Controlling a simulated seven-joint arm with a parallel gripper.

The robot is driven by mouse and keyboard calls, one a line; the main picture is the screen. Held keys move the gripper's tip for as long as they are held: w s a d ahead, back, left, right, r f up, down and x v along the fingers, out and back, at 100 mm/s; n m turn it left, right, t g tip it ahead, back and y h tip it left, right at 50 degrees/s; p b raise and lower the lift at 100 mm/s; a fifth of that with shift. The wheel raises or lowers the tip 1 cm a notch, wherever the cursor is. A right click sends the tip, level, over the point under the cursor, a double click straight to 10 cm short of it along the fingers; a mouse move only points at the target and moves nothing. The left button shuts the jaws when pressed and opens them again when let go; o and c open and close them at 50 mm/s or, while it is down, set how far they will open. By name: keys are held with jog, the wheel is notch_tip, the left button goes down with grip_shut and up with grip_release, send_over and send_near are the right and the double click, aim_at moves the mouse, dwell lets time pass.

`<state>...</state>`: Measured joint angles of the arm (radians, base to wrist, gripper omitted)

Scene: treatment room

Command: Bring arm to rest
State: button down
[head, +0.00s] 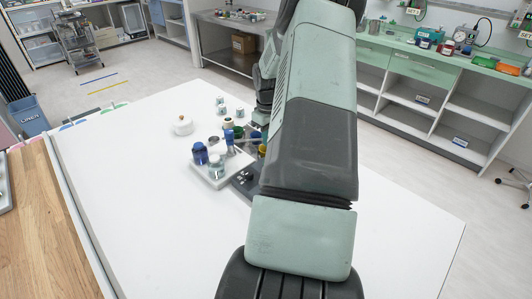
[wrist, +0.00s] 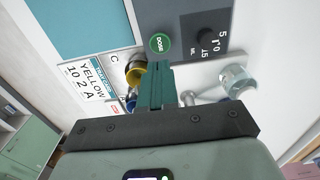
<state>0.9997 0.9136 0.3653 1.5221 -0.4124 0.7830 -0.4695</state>
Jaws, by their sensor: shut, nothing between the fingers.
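My arm runs from the bottom of the head view up and over the white table (head: 130,210), bent at the top. My gripper is mostly hidden behind the arm there. In the wrist view my gripper (wrist: 158,68) is shut and empty, its teal fingers together. The fingertips show just below a round green button (wrist: 160,43) on a dark grey panel (wrist: 205,22). I cannot tell whether they touch it.
A white tray (head: 213,182) holds blue-capped bottles (head: 200,154) and jars near the arm. A white lidded pot (head: 182,125) and small jars stand beyond. A card reading YELLOW (wrist: 88,76) is left of the fingers. The table's left part is clear.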

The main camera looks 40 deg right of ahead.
dwell(0.3)
jog(key=a+r+n+t+h, duration=0.1)
jog(key=a+r+t+h, duration=0.15)
jog(key=a+r, duration=2.35)
jog(key=s+a+r+t+y, duration=0.25)
jog(key=s+a+r, duration=0.35)
jog(key=s+a, duration=0.5)
jog(key=s+a+f, duration=0.1)
jog(key=s, duration=0.7)
jog(key=shift+s+a+f+m+t, duration=0.15)
jog(key=shift+s+a+m+t, duration=0.15)
jog(key=shift+s, duration=0.05)
